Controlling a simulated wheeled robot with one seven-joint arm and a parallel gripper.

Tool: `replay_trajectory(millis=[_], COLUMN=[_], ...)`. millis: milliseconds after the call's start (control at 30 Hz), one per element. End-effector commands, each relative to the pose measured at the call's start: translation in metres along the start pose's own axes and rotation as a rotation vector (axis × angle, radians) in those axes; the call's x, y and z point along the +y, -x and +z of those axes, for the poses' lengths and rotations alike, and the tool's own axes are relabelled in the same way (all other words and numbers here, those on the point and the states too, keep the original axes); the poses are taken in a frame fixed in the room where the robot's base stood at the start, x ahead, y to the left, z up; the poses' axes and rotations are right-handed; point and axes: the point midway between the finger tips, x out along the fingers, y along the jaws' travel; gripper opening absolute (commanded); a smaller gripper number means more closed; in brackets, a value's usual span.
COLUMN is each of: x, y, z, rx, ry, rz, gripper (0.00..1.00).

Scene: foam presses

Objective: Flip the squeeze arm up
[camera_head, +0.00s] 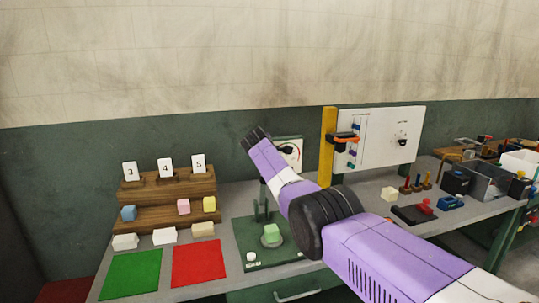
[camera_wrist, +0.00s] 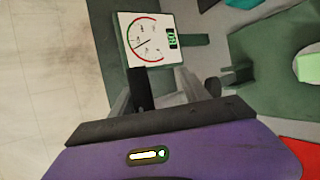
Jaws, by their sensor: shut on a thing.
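The foam press's green base (camera_head: 285,251) stands on the bench, with a green foam block (camera_head: 271,231) on its round plate. The foam block is also at the right edge of the wrist view (camera_wrist: 308,66). My gripper (camera_wrist: 155,88) is shut on the squeeze arm (camera_wrist: 141,90), a dark bar between its grey fingers just below the dial gauge (camera_wrist: 150,42). The gauge also shows in the head view (camera_head: 289,153). Most of the squeeze arm is hidden by my gripper, so its exact angle cannot be told. My arm covers the press's right side in the head view.
A wooden stepped rack (camera_head: 165,200) with coloured blocks and number cards stands left. A green mat (camera_head: 132,275) and a red mat (camera_head: 199,262) lie in front. A white board (camera_head: 385,135) and small tools are right. The wall is close behind.

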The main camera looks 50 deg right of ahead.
Motion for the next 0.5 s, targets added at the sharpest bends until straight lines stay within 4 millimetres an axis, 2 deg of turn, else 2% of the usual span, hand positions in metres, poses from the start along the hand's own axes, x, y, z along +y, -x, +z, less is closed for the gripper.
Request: replay_trajectory(millis=[33,267,500], x=[-0.007,-0.002,0.004], y=[0.004,0.02,0.044], z=[-0.017,-0.015,-0.011], rx=[0.022,0.022,0.02], ry=[0.002,0.0,-0.003], rz=[-0.005,0.003,0.014], gripper=[0.42,0.42,0.42])
